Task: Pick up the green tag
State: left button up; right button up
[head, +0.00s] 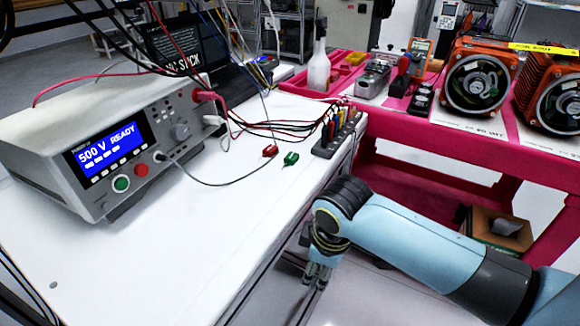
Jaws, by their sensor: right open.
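A small green tag (291,159) lies on the white table top (200,255), near its right edge. A red tag or clip (270,151) lies just to its left, with a dark lead running from it. My right gripper (314,278) hangs at the end of my blue right arm, below and to the right of the table edge. It points down, apart from the green tag, and appears empty. Its fingers are small and dark in the view. My left gripper is not in view.
A grey tester (110,140) reading "500 V READY" stands on the left. Several cables run from it to a dark terminal strip (338,135) beside the green tag. A red cart (430,130) with motors (475,83) and a bottle (319,68) stands behind. The front table top is clear.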

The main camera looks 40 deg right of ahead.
jog(key=w+r+n, duration=0.4)
jog(key=r, duration=0.9)
jog(key=w+d+n, duration=0.1)
jog(key=w+n, duration=0.1)
jog(key=w+d+r+n, duration=0.1)
jog(key=w+d+n, duration=0.1)
jog(key=w, duration=0.1)
jog(key=w+d+r+n+g, duration=0.1)
jog(key=w+d+n, duration=0.1)
jog(key=w, duration=0.1)
jog(key=shift+w+r+p, duration=0.2)
jog(key=shift+r+p, duration=0.05)
jog(key=shift+p, duration=0.1)
jog(key=w+d+r+n+g, duration=0.1)
jog(key=w+d+r+n, duration=0.5)
jog(key=w, duration=0.1)
send_over(291, 157)
jog(key=shift+y, duration=0.4)
notch_tip(291, 157, down, 4)
jog(key=shift+w+a+f, duration=0.15)
jog(key=f, duration=0.5)
jog(key=shift+d+f+b, duration=0.25)
jog(key=shift+f+b, duration=0.05)
jog(key=shift+f, duration=0.05)
jog(key=shift+c, duration=0.3)
jog(key=c, duration=0.8)
